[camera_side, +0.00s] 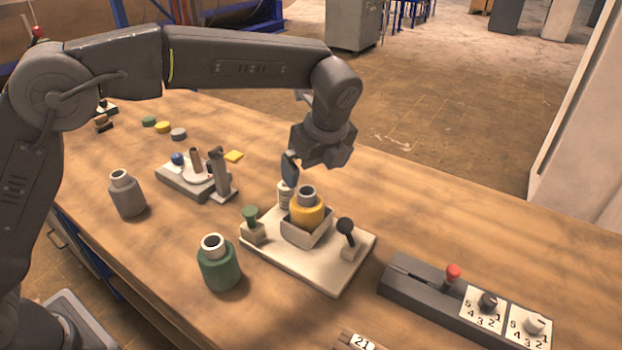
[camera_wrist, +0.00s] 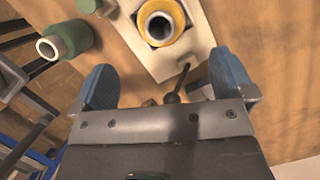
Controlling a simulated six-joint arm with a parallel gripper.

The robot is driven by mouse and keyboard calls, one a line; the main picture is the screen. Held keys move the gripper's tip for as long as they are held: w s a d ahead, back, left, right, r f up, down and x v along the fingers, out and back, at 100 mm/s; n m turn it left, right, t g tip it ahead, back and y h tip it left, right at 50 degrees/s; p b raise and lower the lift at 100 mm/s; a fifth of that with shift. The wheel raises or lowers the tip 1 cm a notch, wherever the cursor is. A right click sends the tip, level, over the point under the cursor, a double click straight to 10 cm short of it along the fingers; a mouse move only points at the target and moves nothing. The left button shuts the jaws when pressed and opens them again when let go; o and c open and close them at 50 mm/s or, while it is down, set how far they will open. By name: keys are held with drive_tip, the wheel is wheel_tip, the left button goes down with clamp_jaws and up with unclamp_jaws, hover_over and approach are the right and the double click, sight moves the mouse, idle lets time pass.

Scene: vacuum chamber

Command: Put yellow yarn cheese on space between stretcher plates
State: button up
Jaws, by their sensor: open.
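The yellow yarn cheese (camera_side: 308,213), a yellow body with a grey hollow neck, stands upright in a square open holder on a pale base plate (camera_side: 303,263). In the wrist view the yellow cheese (camera_wrist: 145,14) shows from above at the top. My gripper (camera_side: 292,168) is above and behind it in the side view, apart from it. In the wrist view my gripper (camera_wrist: 165,80) is open, with nothing between its blue-grey fingers. A grey fixture with upright plates (camera_side: 218,172) stands left of the base plate; I cannot tell whether these are the stretcher plates.
The base plate carries a green knob (camera_side: 250,215) and a black-knobbed lever (camera_side: 346,228). A green bottle-like piece (camera_side: 219,268) and a grey one (camera_side: 126,196) stand to the left. A dark control box (camera_side: 425,290) with a red knob lies at right. Bare wood separates these.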

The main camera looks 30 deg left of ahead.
drive_tip(key=s+a+r+n+t+h, duration=0.2)
drive_tip(key=s+a+r+n, duration=0.8)
drive_tip(key=s+a+n, duration=0.15)
drive_tip(key=s+a+f+n+t, duration=0.1)
drive_tip(key=s+a+f+n, duration=0.1)
drive_tip(key=s+n, duration=0.3)
drive_tip(key=s+a+f+n+t+h, duration=0.1)
drive_tip(key=s+a+f+n, duration=0.1)
drive_tip(key=s+n, duration=0.4)
drive_tip(key=s+f, duration=0.1)
drive_tip(key=s, duration=0.4)
